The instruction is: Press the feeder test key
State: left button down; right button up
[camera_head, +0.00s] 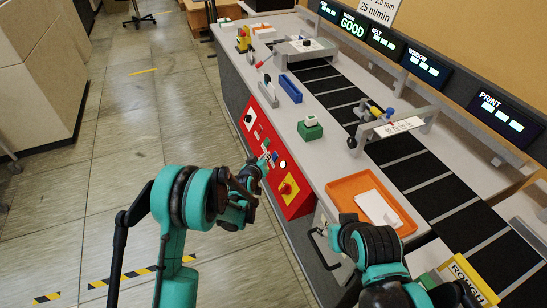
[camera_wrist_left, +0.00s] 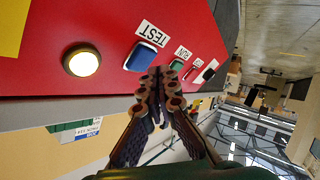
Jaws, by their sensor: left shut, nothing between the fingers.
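The feeder test key is a blue key (camera_wrist_left: 147,55) beside a white TEST label (camera_wrist_left: 153,33) on the red panel (camera_wrist_left: 100,25). In the head view, this red panel (camera_head: 250,122) is on the bench's front face. My left gripper (camera_head: 264,160) is at the panel, partly hiding the keys in the head view. In the left wrist view, my left gripper (camera_wrist_left: 160,82) is shut and empty, with its fingertips just beside the blue key. I cannot tell whether they touch it.
A lit round lamp (camera_wrist_left: 82,62), a green RUN key (camera_wrist_left: 177,65) and a red key (camera_wrist_left: 209,75) are near the test key. A red knob on a yellow plate (camera_head: 288,189) is beside them. An orange tray (camera_head: 345,187) rests on the bench. The left floor is open.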

pick_arm(q)
jog(key=shift+d, duration=0.1)
jog(key=shift+w+d+f, duration=0.1)
jog(key=shift+d+f, duration=0.1)
jog(key=shift+d, duration=0.1)
jog(key=shift+w+d+f, duration=0.1)
jog(key=shift+d+f, duration=0.1)
jog(key=shift+d, duration=0.1)
dwell(0.8)
dwell(0.3)
jog(key=shift+s+a+r, duration=0.2)
jog(key=shift+a+r, duration=0.2)
jog(key=shift+a, duration=0.3)
jog(key=shift+s+a+r+p, duration=0.15)
jog(key=shift+s+a+r, duration=0.2)
jog(key=shift+a, duration=0.35)
jog(key=shift+s+a+r+p, duration=0.1)
jog(key=shift+a+r, duration=0.35)
jog(key=shift+a, duration=0.25)
jog(key=shift+s+a+r+p, duration=0.15)
jog(key=shift+s+a+r, duration=0.2)
jog(key=shift+a, duration=0.35)
jog(key=shift+w, duration=0.1)
